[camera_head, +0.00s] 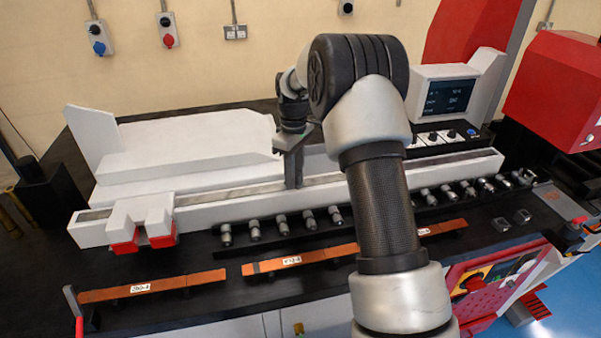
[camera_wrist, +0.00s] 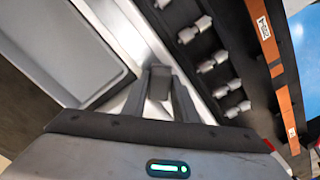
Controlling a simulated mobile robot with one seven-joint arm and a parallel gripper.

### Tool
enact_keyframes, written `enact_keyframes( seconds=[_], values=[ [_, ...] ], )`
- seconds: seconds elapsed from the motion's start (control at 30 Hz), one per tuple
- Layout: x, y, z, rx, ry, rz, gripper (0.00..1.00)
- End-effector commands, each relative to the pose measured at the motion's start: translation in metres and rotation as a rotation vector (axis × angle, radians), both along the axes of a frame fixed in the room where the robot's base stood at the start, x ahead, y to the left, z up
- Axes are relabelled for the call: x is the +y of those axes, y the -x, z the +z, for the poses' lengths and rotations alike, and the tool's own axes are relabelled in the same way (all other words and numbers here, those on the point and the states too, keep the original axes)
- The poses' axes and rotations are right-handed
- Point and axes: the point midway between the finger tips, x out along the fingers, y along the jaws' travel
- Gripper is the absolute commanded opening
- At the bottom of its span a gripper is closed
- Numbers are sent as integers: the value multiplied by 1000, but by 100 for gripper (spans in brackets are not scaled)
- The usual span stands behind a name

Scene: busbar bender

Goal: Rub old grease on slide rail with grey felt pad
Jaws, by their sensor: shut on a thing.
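The slide rail (camera_head: 245,191) is a long metallic strip on a white beam, running across the middle of the machine. It runs diagonally in the wrist view (camera_wrist: 122,35). My gripper (camera_head: 294,183) points down with its tips at the rail, near the beam's middle. In the wrist view its fingers (camera_wrist: 160,85) are closed around a small grey block, which looks like the grey felt pad (camera_wrist: 159,83). Whether the pad touches the rail is unclear. I cannot make out the old grease; the fingers and pad cover part of the strip.
A white carriage with red feet (camera_head: 141,222) stands on the rail's left end. A row of grey cylindrical tools (camera_head: 282,226) lies in front of the beam, with copper bars (camera_head: 155,287) nearer. A screen console (camera_head: 445,93) stands behind right.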

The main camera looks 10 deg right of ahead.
Motion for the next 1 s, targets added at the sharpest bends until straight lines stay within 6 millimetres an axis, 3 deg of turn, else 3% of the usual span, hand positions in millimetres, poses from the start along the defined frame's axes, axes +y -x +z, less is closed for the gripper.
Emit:
enact_keyframes(
  seconds=[0.13,0.37,1.0],
  values=[
    [15,1,-1,3,-1,4,8],
    [17,0,1,4,-2,1,8],
    [-19,0,0,2,-1,0,8]
  ],
)
